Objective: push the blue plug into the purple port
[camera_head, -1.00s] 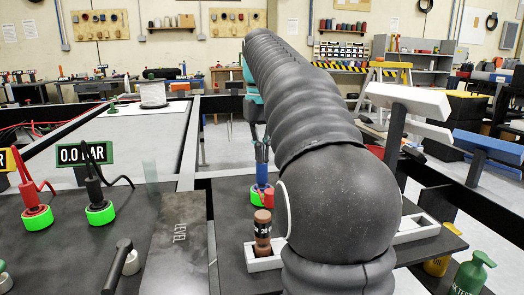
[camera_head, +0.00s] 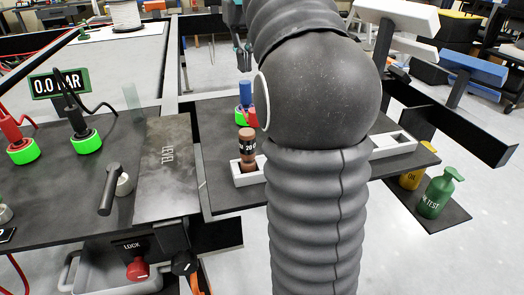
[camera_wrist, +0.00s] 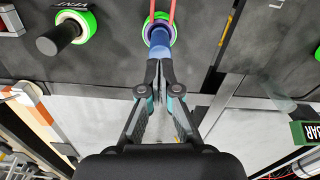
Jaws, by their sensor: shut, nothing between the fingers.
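The blue plug (camera_head: 245,92) stands upright at a green-ringed fitting (camera_head: 238,117) on the dark panel in the head view. In the wrist view, the blue plug (camera_wrist: 158,45) stands at the purple port (camera_wrist: 158,22), which has a green rim. The plug hides most of the port, so I cannot tell how deep it sits. My gripper (camera_head: 243,68) is shut and empty, just above the plug in the head view. In the wrist view, my gripper's fingertips (camera_wrist: 159,66) are together in line with the plug's near end; I cannot tell whether they touch it.
A red piece (camera_head: 252,117) is beside the plug. A brown bottle (camera_head: 246,147) stands in a white holder (camera_head: 238,176) close in front. Red and black plugs (camera_head: 87,138) sit in green rings at left. A black knob (camera_wrist: 52,40) stands left in the wrist view.

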